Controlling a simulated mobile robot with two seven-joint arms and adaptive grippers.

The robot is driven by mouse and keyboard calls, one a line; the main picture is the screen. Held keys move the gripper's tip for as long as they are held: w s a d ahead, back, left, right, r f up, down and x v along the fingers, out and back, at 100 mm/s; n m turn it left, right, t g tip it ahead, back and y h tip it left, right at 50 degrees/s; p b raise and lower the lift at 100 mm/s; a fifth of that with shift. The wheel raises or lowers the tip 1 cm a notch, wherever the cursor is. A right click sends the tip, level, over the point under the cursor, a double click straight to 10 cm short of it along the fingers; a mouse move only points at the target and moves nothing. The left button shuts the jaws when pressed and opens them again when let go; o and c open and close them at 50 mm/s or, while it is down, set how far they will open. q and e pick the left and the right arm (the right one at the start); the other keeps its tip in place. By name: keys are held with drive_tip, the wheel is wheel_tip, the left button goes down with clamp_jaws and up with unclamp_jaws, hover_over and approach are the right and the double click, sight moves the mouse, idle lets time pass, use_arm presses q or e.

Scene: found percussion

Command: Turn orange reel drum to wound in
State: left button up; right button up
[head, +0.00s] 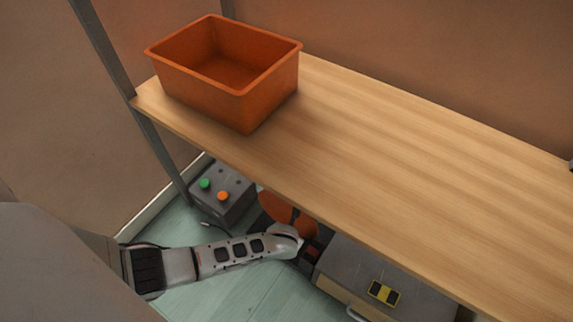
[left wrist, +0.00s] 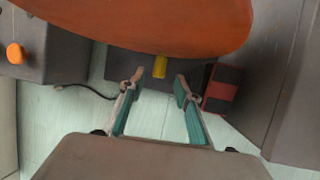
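The orange reel drum (head: 276,207) is under the wooden shelf in the head view, partly hidden by the shelf edge and my left arm. In the left wrist view the drum (left wrist: 150,22) fills the top, with a small yellow piece (left wrist: 160,66) at its lower edge. My left gripper (left wrist: 156,82) is open. Its fingertips are on either side of the yellow piece, with gaps showing, and it appears empty. In the head view my left gripper is hidden behind my arm and the shelf. My right gripper is not seen.
A grey box with green and orange buttons (head: 235,187) stands left of the drum. A grey cabinet (head: 350,262) with a yellow-black item (head: 383,292) is on the right. A wooden shelf (head: 400,150) above bears an orange bin (head: 245,105). A dark red block (left wrist: 222,88) is right of the fingers.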

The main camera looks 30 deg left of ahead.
use_arm(q)
drive_tip(key=v, duration=0.6)
drive_tip(key=shift+s+r, duration=0.2)
drive_tip(key=shift+c, duration=0.5)
